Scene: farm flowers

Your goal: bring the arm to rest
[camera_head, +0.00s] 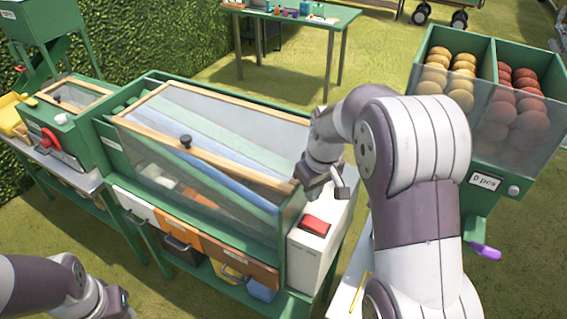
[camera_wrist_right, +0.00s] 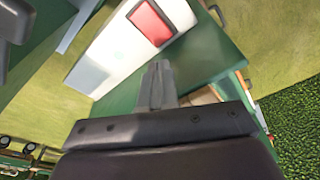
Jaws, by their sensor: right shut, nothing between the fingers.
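My right arm (camera_head: 420,170) is raised and bent in the head view, reaching in from the bottom right. My right gripper (camera_head: 340,190) hangs just above the white box with the red button, near the right end of the green sorting machine. In the right wrist view the right gripper's fingers (camera_wrist_right: 157,85) are together and empty, with the white box beyond them. My left arm (camera_head: 60,285) shows at the bottom left of the head view; its gripper's fingers are not visible.
The white box (camera_head: 308,262) carries a red button (camera_head: 314,226). The green machine with a clear lid (camera_head: 230,130) fills the centre, with drawers (camera_head: 240,262) below. A bin of yellow and red balls (camera_head: 488,160) stands right. A table (camera_head: 290,14) stands behind on open grass.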

